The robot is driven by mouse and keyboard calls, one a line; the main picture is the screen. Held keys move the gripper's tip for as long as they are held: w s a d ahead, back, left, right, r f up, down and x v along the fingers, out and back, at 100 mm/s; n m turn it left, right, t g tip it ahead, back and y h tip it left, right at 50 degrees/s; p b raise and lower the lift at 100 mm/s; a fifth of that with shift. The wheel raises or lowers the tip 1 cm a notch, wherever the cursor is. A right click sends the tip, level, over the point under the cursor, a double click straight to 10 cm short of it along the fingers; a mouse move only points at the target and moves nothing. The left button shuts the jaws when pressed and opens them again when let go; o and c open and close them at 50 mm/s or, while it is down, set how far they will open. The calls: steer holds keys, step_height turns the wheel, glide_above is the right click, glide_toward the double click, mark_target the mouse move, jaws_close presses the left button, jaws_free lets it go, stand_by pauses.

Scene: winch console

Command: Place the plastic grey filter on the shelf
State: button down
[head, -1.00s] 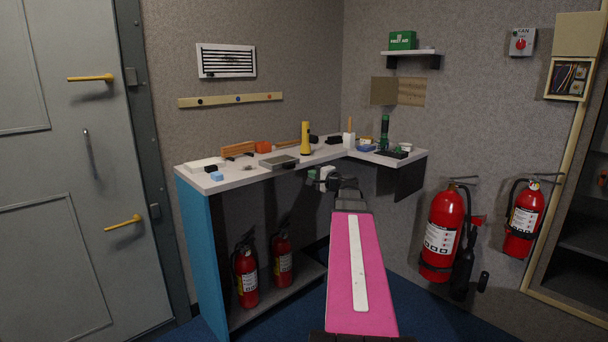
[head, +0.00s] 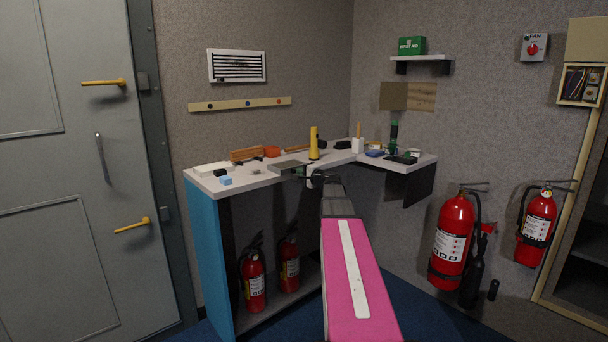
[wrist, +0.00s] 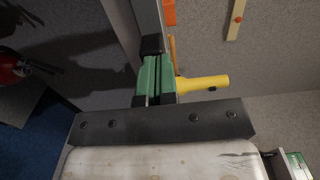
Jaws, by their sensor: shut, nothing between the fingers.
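A flat grey piece (head: 287,167), possibly the plastic grey filter, lies near the front edge of the counter, left of the yellow flashlight. It is small here, and I cannot be sure of its identity. My gripper (head: 312,177) is at the counter's front edge, just right of this piece and partly hidden by my arm. In the wrist view, the green-padded fingers (wrist: 155,80) are shut and hold nothing. The yellow flashlight (wrist: 205,84) shows just beyond them. A small wall shelf (head: 422,58) carries a green first aid box (head: 412,46).
The counter (head: 262,180) holds several small items, including a blue block (head: 226,181) and the yellow flashlight (head: 314,145). Fire extinguishers stand under it (head: 254,280) and hang on the right wall (head: 452,240). A grey door (head: 75,230) is at left.

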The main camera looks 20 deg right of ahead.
mark_target(293, 168)
steer(key=shift+w, duration=0.1)
steer(key=x, duration=0.7)
steer(key=shift+w+a, duration=0.1)
steer(key=shift+w, duration=0.2)
steer(key=shift+s, duration=0.1)
